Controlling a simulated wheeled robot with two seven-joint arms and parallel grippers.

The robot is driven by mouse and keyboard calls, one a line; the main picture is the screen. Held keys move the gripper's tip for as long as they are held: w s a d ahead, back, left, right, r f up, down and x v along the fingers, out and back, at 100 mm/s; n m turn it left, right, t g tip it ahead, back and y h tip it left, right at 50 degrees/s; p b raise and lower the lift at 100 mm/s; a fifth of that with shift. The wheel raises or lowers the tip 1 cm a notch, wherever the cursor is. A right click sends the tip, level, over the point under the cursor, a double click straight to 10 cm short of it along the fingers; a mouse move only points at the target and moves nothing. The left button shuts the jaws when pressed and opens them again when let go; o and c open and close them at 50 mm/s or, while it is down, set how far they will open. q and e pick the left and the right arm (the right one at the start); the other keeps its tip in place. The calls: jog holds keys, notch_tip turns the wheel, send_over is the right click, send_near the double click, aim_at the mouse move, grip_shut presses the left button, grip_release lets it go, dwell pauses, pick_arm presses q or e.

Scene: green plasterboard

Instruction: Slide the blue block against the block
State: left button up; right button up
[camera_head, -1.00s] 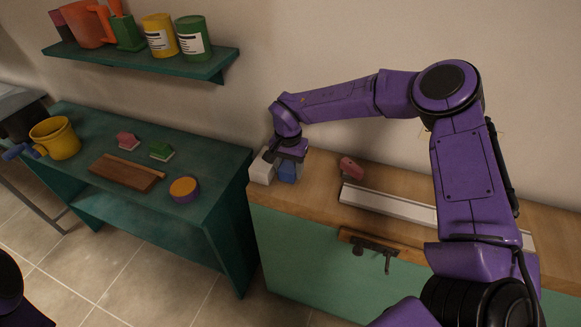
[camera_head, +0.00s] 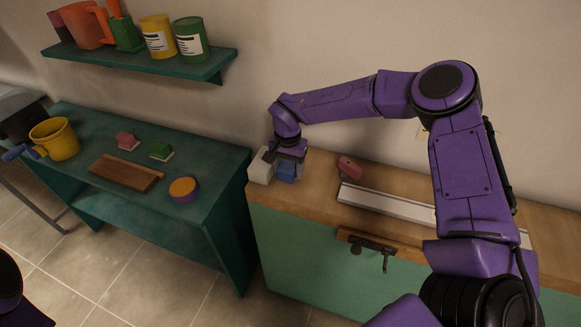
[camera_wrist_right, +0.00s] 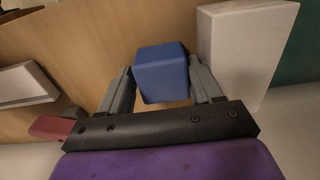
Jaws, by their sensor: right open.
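The blue block (camera_head: 287,172) stands on the wooden worktop near its left end, below my right gripper (camera_head: 289,157). In the right wrist view the blue block (camera_wrist_right: 162,75) is between the two fingers of my right gripper (camera_wrist_right: 160,82). The fingers are apart, with a gap visible at the left finger; the right finger is close to the block. A white block (camera_head: 261,167) stands just left of the blue one. In the wrist view the white block (camera_wrist_right: 245,50) is right of the right finger, which lies between the two blocks. My left gripper is out of view.
A red-handled tool (camera_head: 350,168) and a long pale metal strip (camera_head: 388,203) lie on the worktop to the right. A green table (camera_head: 222,160) with a yellow mug (camera_head: 58,139) and a brown board (camera_head: 127,172) stands left. A shelf (camera_head: 140,62) hangs above it.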

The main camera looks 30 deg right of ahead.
aim_at(288, 166)
jog(key=shift+w+a+r, duration=0.15)
jog(key=shift+w+r, duration=0.1)
jog(key=shift+r, duration=0.15)
notch_tip(288, 166, up, 7)
jog(key=p, duration=0.7)
jog(key=shift+p, duration=0.3)
jog(key=shift+s+r+p, duration=0.2)
jog(key=shift+r+p, duration=0.1)
jog(key=shift+r, duration=0.1)
jog(key=shift+d+f, duration=0.2)
jog(key=shift+f, duration=0.15)
